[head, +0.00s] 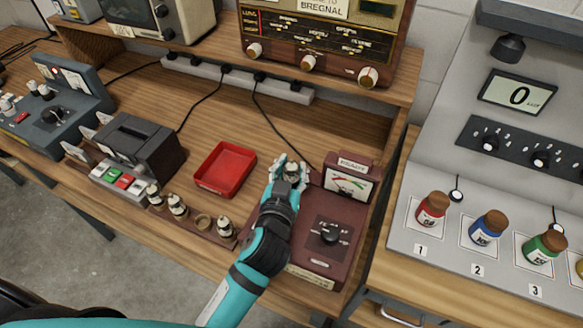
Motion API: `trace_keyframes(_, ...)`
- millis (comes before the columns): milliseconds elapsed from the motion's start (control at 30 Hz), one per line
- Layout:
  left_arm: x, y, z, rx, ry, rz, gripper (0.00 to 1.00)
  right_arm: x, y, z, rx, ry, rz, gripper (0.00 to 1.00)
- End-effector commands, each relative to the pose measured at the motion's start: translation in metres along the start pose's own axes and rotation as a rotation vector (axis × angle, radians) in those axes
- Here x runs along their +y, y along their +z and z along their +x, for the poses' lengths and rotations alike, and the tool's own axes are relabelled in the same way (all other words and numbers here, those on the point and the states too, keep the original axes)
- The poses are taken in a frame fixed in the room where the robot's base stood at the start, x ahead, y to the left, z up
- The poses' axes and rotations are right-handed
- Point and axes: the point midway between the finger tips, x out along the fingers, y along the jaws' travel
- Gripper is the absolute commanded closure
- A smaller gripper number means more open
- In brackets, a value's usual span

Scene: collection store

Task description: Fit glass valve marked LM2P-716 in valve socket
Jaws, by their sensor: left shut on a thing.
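My left gripper (291,171) is over the back left part of a maroon tester box (345,233) with a dial meter, a "READY" label and a black knob. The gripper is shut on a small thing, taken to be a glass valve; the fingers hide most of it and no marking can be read. The valve socket cannot be made out; the gripper and arm cover that part of the box. Several glass valves (178,206) stand in a wooden rack (203,222), which has one empty round hole. My right gripper is not in view.
A red tray (225,168) lies empty left of the gripper. A dark device with coloured buttons (124,181) stands further left. An old radio (318,38) is on the shelf behind. Several capped jars (487,228) stand on a grey station at right. Black cables cross the bench.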

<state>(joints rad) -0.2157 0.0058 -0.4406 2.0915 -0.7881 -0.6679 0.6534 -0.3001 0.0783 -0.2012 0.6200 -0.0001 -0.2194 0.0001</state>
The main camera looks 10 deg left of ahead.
Motion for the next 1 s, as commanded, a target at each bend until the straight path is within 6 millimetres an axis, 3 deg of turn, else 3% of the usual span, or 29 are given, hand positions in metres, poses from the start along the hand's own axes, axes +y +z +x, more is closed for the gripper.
trace_keyframes(1000, 0.000, -0.013, -0.003, 0.000, 0.000, -0.001, 0.98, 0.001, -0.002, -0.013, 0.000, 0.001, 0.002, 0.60)
